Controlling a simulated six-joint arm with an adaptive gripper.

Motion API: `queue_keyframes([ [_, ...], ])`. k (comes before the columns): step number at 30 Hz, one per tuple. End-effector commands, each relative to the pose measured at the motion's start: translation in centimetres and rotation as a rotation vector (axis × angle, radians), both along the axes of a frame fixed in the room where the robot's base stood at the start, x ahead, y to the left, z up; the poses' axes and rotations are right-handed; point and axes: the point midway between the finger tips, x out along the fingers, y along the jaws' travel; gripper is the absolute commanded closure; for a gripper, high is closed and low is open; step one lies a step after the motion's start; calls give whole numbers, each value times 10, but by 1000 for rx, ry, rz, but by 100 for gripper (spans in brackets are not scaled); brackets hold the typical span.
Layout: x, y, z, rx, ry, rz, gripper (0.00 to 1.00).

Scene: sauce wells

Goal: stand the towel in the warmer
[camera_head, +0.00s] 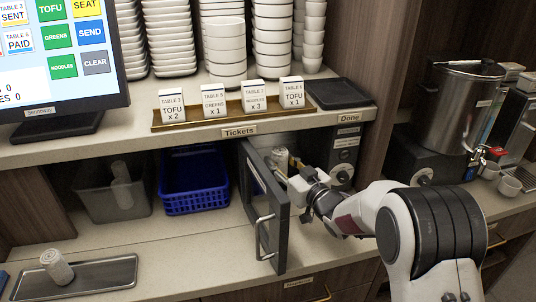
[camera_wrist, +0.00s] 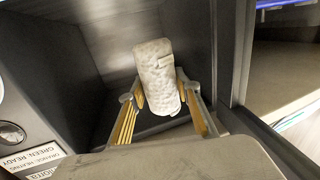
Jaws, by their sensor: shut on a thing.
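My gripper (camera_wrist: 160,94) is shut on a rolled white towel (camera_wrist: 158,62), with one finger on each side of it. In the wrist view the towel is roughly upright, tilted slightly, inside the dark cavity of the warmer (camera_wrist: 45,60). Whether its lower end touches the warmer's floor is unclear. In the head view my gripper (camera_head: 284,174) reaches in behind the open warmer door (camera_head: 271,222), and the towel's top (camera_head: 280,157) shows there. The warmer's front panel (camera_head: 344,157) is to the right. My arm and the door hide much of the opening.
Another rolled towel (camera_head: 57,266) lies on a metal tray (camera_head: 110,272) at left. A grey bin (camera_head: 95,205) and blue baskets (camera_head: 195,197) stand left of the door. The shelf above holds ticket cards (camera_head: 213,101) and bowls (camera_head: 272,40). The counter before the baskets is clear.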

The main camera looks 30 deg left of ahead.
Motion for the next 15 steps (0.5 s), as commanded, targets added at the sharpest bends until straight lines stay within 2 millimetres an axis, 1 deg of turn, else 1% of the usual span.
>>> queue_keyframes([
  [3,9,9,0,1,0,1,89],
  [15,37,37,-1,-1,1,1,89],
])
